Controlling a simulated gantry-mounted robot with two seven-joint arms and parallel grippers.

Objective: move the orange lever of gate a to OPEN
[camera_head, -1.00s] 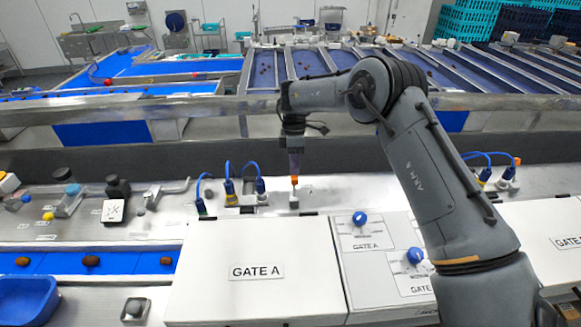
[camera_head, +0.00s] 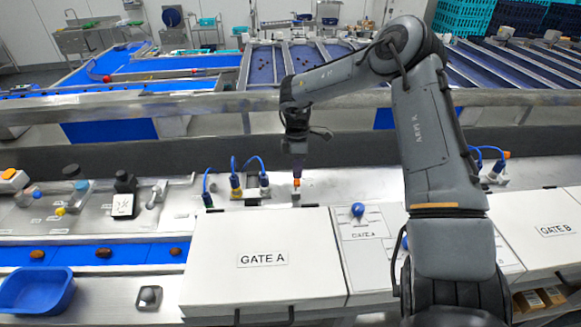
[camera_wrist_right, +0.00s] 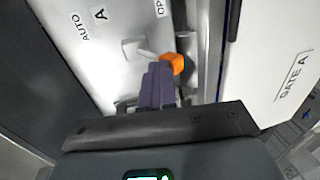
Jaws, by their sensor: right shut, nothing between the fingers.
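The orange lever tip (camera_head: 297,182) of gate a stands on the metal deck behind the white GATE A box (camera_head: 262,260). In the right wrist view the orange tip (camera_wrist_right: 174,63) sits on a short grey rod beside a plate marked AUTO, A and a cut-off "OP" label (camera_wrist_right: 160,8). My right gripper (camera_head: 298,168) points down right above the lever. In the wrist view its purple fingers (camera_wrist_right: 157,84) are together and empty, right beside the orange tip; I cannot tell whether they touch it. My left gripper is not in view.
Blue-cabled connectors (camera_head: 236,186) stand just left of the lever. A blue knob (camera_head: 358,210) is on the panel right of the GATE A box. A blue tray (camera_head: 38,292) and a belt with dates (camera_head: 70,255) lie at left. A metal rail (camera_head: 200,104) crosses behind.

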